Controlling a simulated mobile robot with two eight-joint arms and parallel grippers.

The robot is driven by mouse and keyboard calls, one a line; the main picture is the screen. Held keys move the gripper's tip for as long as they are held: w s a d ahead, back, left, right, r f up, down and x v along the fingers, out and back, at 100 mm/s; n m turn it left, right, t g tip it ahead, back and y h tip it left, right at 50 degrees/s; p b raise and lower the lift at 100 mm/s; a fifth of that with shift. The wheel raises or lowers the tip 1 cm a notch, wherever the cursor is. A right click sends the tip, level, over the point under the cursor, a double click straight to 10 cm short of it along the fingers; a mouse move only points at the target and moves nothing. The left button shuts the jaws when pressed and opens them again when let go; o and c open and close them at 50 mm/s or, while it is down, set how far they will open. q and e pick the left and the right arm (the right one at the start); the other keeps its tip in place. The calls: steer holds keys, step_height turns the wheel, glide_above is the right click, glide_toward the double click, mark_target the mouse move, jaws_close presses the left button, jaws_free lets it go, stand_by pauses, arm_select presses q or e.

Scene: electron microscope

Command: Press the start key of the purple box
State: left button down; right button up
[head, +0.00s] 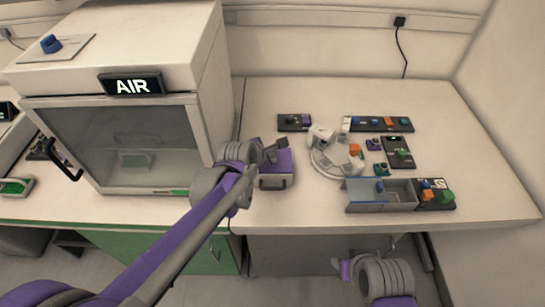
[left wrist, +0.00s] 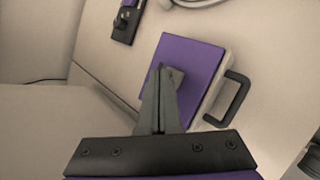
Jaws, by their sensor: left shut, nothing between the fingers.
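The purple box (head: 283,165) stands on the bench right of the glass-fronted cabinet, with a handle on its front. In the left wrist view its purple top (left wrist: 198,57) fills the middle, and the dark handle (left wrist: 237,98) is on the right. My left gripper (head: 273,151) is shut and empty, its tips over the box top. In the left wrist view the closed fingertips (left wrist: 160,72) are beside a small grey key (left wrist: 177,76), partly hidden by them. I cannot tell if they touch it. My right gripper is at the bottom of the head view, its fingers unclear.
The AIR cabinet (head: 125,135) stands close on the left. To the right are a round white instrument (head: 328,160), a grey tray with a blue lid (head: 366,190) and several dark key panels (head: 398,152).

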arm_select(q)
steer(key=shift+f+b, duration=0.3)
steer(key=shift+f, duration=0.2)
stand_by(0.5)
steer(key=shift+r, duration=0.15)
steer(key=shift+r+p, duration=0.75)
steer(key=shift+r, duration=0.05)
steer(key=shift+r+p, duration=1.85)
steer(key=shift+r, duration=0.7)
steer(key=shift+f, duration=0.1)
